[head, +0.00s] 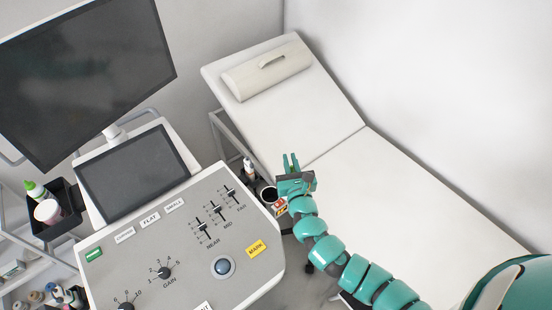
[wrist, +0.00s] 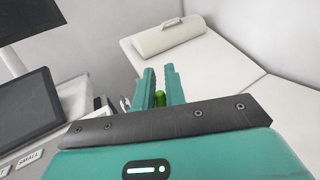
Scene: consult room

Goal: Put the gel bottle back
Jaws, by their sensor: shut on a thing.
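My gripper (head: 291,162) is in front of the couch's left edge, to the right of the console. In the wrist view its two teal fingers (wrist: 160,86) are closed around a small green thing (wrist: 160,99). Only the top of this thing shows, so I cannot tell whether it is the gel bottle; in the head view it is hidden. A bottle with a green cap (head: 35,190) stands tilted in a black holder (head: 68,224) at the console's left side, beside a white cup (head: 47,211).
The console (head: 190,265) with sliders and knobs fills the lower left, with a dark monitor (head: 90,75) above. A white couch (head: 400,190) with a cream bolster (head: 267,72) lies behind. A small bottle (head: 248,166) and a red-yellow item (head: 280,206) are close to my gripper.

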